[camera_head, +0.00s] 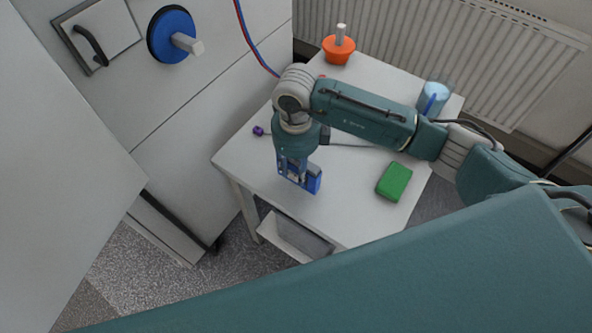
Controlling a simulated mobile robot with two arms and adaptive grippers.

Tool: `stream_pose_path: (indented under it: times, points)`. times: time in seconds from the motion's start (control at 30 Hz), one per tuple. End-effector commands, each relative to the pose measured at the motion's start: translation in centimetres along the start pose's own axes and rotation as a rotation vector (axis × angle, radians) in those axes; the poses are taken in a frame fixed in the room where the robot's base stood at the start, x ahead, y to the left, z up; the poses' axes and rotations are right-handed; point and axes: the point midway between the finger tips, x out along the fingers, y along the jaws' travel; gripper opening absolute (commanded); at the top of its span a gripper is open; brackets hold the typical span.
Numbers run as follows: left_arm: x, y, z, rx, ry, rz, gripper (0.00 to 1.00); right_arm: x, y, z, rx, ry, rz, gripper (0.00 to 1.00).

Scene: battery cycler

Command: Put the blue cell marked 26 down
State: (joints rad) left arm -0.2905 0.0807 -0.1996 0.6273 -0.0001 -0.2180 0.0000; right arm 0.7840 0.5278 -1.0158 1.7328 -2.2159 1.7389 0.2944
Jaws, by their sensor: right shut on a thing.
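My right gripper (300,176) points down over the white table (348,218), left of its middle. It is shut on a blue cell (315,182), which shows between and beside the fingers. No number can be read on the cell at this size. The cell is near the tabletop, but I cannot tell whether it touches it. The fingers hide part of the cell. My left gripper is not in view.
A green block (394,182) lies right of the cell. An orange bowl-shaped thing (339,49) and a light blue cup (432,98) stand at the back. A small purple thing (258,131) is near the left edge. The front tabletop is clear.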

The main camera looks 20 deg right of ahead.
Motion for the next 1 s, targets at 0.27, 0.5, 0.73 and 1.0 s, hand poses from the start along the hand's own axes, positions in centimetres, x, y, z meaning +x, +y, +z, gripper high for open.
stream_pose_path:
  times: [0.27, 0.5, 0.73, 1.0]
  points:
    - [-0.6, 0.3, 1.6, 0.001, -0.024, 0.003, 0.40, 1.9, 0.0, 0.1, -0.001, -0.004, -0.001, 0.00]
    - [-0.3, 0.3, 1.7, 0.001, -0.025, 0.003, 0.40, 2.1, 0.0, 0.1, -0.001, -0.004, -0.001, 0.00]
    - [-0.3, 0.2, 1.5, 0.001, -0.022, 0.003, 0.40, 2.2, 0.0, 0.0, 0.000, -0.001, -0.001, 0.51]
    - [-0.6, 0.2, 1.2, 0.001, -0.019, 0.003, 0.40, 1.8, 0.0, 0.0, 0.000, -0.001, -0.001, 0.51]
